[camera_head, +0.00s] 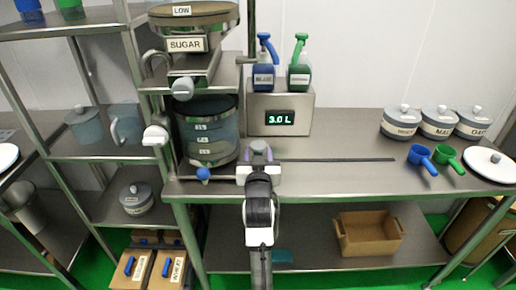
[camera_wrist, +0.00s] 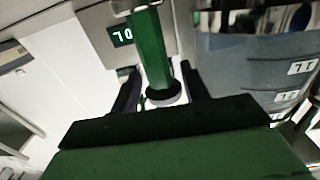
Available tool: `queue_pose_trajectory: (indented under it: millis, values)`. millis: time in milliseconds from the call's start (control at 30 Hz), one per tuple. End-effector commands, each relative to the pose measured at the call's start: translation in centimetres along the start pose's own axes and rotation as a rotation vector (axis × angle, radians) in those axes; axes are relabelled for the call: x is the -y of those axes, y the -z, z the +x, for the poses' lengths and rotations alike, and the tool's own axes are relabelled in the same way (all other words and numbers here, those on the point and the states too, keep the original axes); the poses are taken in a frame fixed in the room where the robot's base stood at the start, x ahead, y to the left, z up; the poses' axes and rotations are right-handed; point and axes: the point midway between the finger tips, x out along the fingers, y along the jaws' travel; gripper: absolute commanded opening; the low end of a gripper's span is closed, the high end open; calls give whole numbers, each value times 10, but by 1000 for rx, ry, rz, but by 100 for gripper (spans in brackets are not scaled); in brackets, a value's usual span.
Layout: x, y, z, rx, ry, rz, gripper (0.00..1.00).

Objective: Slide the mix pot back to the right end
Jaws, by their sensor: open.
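The mix pot (camera_head: 206,135) is a clear blue-grey vessel with level labels and a blue tap knob low at its front. It stands upright at the left end of the counter, under the sugar dispenser (camera_head: 190,45). Its wall also shows at the right of the wrist view (camera_wrist: 262,62). My gripper (camera_head: 258,152) is just right of the pot, close to the counter. In the wrist view its open fingers (camera_wrist: 160,82) stand either side of a green post (camera_wrist: 152,50) with a dark round end. I cannot tell whether they touch it, or what it belongs to.
A dark slot (camera_head: 335,160) runs right along the counter, with clear room around it. Behind are a 3.0 L display (camera_head: 279,116) and blue (camera_head: 264,75) and green (camera_head: 299,75) pump bottles. Lidded jars (camera_head: 440,122), blue (camera_head: 422,158) and green (camera_head: 448,157) scoops stand far right.

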Motion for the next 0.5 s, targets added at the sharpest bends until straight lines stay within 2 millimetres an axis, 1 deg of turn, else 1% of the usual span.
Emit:
queue_pose_trajectory:
  millis: [33,133,433,467,500]
  values:
    - [0,1,5,0,0,0,45]
    - [0,1,10,-1,0,0,45]
    - [0,0,12,-1,0,0,45]
    - [0,0,12,-1,0,0,43]
    - [0,0,12,-1,1,0,38]
